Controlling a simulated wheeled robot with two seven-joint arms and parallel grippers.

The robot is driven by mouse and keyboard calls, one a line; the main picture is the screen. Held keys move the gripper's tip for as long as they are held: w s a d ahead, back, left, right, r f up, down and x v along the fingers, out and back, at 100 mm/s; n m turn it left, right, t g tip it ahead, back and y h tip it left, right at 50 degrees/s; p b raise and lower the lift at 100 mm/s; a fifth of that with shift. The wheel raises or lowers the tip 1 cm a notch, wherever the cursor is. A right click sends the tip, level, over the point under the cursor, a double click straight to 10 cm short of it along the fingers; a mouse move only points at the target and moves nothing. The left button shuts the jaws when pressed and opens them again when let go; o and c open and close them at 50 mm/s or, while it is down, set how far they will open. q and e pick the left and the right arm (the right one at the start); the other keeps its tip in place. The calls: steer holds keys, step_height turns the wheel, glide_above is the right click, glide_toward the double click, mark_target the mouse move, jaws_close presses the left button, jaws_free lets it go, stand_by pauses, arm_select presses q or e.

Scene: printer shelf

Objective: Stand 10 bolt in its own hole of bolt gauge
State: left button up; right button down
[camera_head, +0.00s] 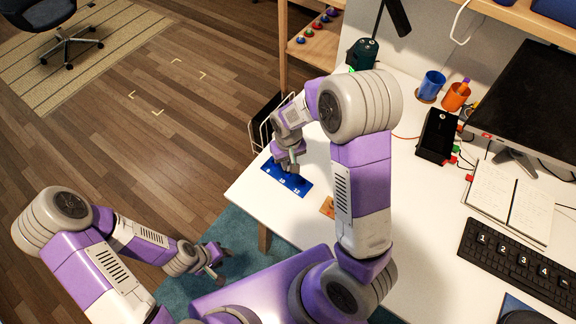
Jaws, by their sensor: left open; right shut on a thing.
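The bolt gauge (297,188) is a blue plate with white number marks, lying near the left edge of the white desk. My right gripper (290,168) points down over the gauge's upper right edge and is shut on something. The 10 bolt itself cannot be made out; the gripper hides what it holds, and I cannot tell whether it touches the gauge. The holes are too small to tell apart. My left gripper (221,266) is open and empty, low over the floor, off the desk's left side.
A small orange-brown piece (327,207) lies on the desk beside my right arm. A wire rack (262,124) stands behind the gauge. A black box (436,136), open notebook (508,203), keyboard (520,262) and cups (431,86) are to the right.

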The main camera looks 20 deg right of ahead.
step_height(320, 180, down, 2)
steer(key=shift+f, duration=0.15)
steer(key=shift+f+b, duration=0.2)
steer(key=shift+b, duration=0.1)
steer(key=c, duration=1.1)
jaws_free()
steer(key=shift+r, duration=0.15)
